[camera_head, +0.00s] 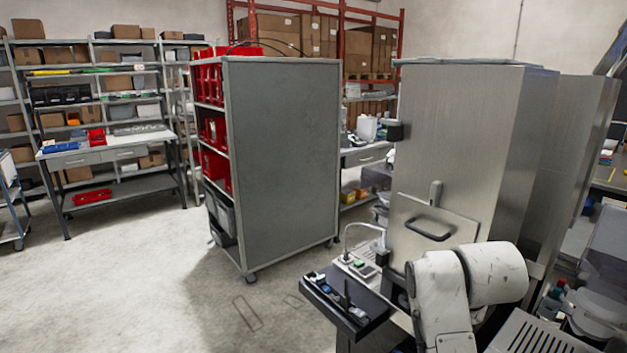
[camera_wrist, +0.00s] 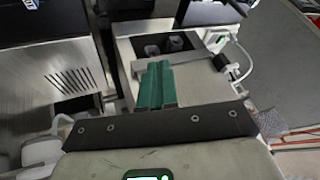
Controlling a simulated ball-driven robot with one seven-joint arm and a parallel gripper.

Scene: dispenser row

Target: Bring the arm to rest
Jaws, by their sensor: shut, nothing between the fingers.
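My gripper (camera_wrist: 157,84) shows in the wrist view as two green fingers pressed together, with nothing between them. The fingers point over a steel top with a dark square opening (camera_wrist: 167,45). I cannot tell whether they touch anything. In the head view, my white arm is bent at the lower right in front of a tall steel cabinet (camera_head: 450,120), and my gripper is hidden there.
A black tray (camera_head: 352,322) with small items stands left of my arm, beside a unit with a green button (camera_head: 362,265). A grey wheeled rack (camera_head: 282,150) with red bins stands further back. Open floor (camera_head: 110,280) lies to the left. A workbench (camera_head: 105,155) stands behind it.

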